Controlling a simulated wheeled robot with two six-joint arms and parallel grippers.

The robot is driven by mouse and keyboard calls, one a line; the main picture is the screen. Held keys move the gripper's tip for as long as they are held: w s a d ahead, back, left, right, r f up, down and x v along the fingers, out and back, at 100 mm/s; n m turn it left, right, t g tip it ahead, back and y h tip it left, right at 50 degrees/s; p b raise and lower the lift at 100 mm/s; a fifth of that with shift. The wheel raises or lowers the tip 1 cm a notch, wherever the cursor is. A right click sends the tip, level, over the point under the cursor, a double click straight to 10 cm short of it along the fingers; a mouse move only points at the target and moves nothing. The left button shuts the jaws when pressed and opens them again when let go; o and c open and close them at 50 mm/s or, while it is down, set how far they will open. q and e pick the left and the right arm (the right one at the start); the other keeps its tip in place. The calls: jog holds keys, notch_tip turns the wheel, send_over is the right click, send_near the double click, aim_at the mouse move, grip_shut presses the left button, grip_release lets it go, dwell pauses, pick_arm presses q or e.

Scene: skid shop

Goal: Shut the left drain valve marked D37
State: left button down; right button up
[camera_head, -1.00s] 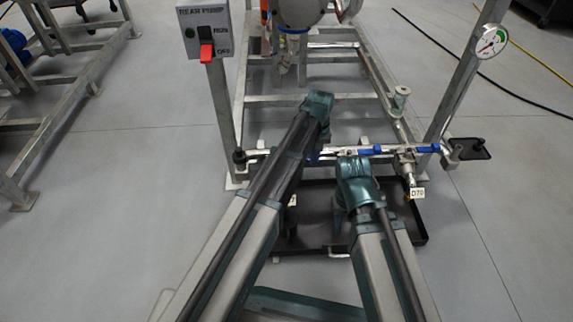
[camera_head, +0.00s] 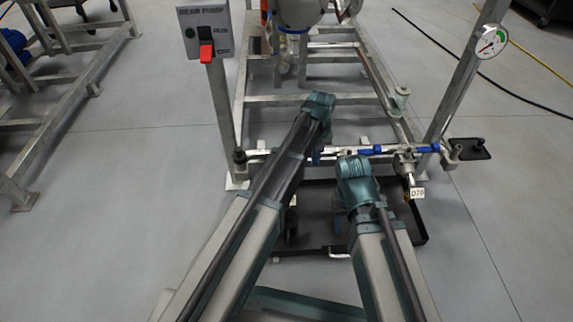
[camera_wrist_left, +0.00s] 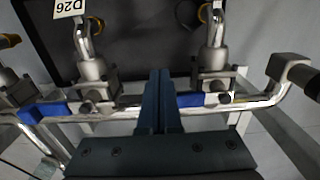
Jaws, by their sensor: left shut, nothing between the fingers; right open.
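No tag reading D37 is legible. In the left wrist view, a pipe rail (camera_wrist_left: 120,114) carries valves with blue handles, one handle (camera_wrist_left: 190,100) just right of my fingers and another (camera_wrist_left: 45,111) to the left. Both lie along the rail. The left valve's tag (camera_wrist_left: 68,7) reads D26; the right valve's tag is cut off at the top. My left gripper (camera_wrist_left: 160,75) is shut and empty between these two valves, close to the right handle; I cannot tell whether it touches. In the head view my arm hides most of it (camera_head: 317,157). My right gripper (camera_head: 338,214) hangs lower, mostly hidden behind its wrist, open.
A valve tag (camera_head: 417,193) reading D70 hangs at the rail's right end. A black drip tray (camera_head: 322,250) lies below. A switch box (camera_head: 206,32) stands at left and a gauge (camera_head: 491,41) at right.

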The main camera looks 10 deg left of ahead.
pick_arm(q)
notch_tip(320, 180, up, 7)
jog(key=p, duration=0.6)
jog(key=shift+p, duration=0.4)
jog(key=shift+s, duration=0.1)
jog(key=s+r+m+y+p, duration=0.1)
jog(key=s+r+m+p, duration=0.25)
jog(key=s, duration=0.85)
jog(key=s+r+m+p, duration=0.3)
jog(key=s+m, duration=0.1)
jog(key=s, duration=0.8)
notch_tip(320, 180, up, 37)
jog(key=w+p, duration=0.1)
jog(key=p, duration=3.6)
jog(key=shift+w, duration=0.4)
jog(key=shift+f+n, duration=0.1)
jog(key=shift+n, duration=0.15)
